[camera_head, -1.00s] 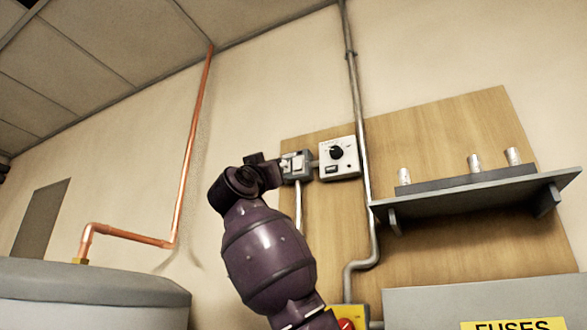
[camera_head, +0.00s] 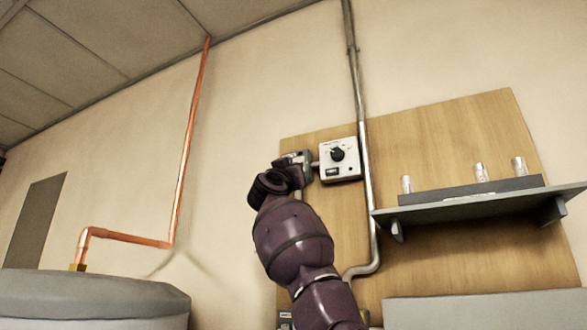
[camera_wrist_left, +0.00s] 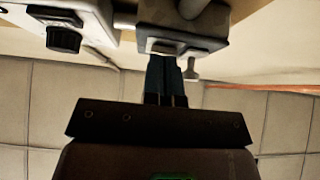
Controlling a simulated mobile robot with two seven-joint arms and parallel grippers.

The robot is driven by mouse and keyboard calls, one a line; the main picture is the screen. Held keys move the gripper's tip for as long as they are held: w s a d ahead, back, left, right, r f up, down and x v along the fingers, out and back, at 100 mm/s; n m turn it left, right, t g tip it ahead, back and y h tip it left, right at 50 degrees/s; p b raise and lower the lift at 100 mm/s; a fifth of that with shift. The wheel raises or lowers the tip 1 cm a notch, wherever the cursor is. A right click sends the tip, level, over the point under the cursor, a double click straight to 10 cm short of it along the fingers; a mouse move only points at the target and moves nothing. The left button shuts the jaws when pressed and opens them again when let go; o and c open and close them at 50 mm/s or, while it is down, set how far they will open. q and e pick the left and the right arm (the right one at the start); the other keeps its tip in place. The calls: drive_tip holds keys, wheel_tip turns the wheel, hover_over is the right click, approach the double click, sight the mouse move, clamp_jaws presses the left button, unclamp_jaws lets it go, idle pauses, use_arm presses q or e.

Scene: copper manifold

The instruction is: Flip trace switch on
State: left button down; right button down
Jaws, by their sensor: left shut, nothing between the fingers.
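A small grey switch box (camera_head: 305,158) is on the wooden board, just left of the white dial box, and my left wrist hides most of it. In the left wrist view the grey switch box (camera_wrist_left: 205,22) is at the top centre. My left gripper (camera_wrist_left: 172,62) is shut and empty, with its dark fingertips at the near edge of this box. I cannot tell whether they touch it. The switch lever's position cannot be made out. My right gripper is not in view.
The white dial box (camera_head: 339,159) with a black knob is right beside the switch box. A metal conduit (camera_head: 363,190) runs down the board. A grey shelf (camera_head: 480,205) with metal cylinders juts out at right. A copper pipe (camera_head: 187,150) and a tank (camera_head: 90,295) are at left.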

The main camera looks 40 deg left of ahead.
use_arm(q)
drive_tip(key=shift+a, duration=0.1)
idle(0.4)
drive_tip(key=shift+w+a+f+t, duration=0.1)
drive_tip(key=shift+w+a+t, duration=0.05)
drive_tip(key=shift+w+t, duration=0.25)
drive_tip(key=shift+s, duration=0.1)
